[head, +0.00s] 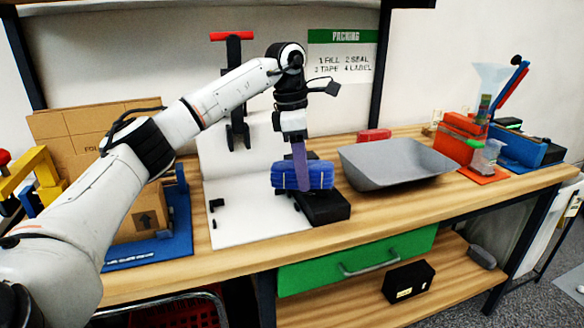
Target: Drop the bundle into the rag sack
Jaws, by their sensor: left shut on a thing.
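My left arm reaches in from the left and its gripper (299,160) points down over the workbench. It is shut on a blue bundle (319,175), a rolled cloth with pale bands lying crosswise. No sack that I can clearly identify as the rag sack is in view. My right gripper is not in view.
A grey sloped-sided tray (395,160) stands right of the bundle. A cardboard box (140,220) is on a blue mat at left. Red and blue items (462,135) crowd the bench's right end. A green drawer (355,262) is below; a black box (408,281) sits on the shelf.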

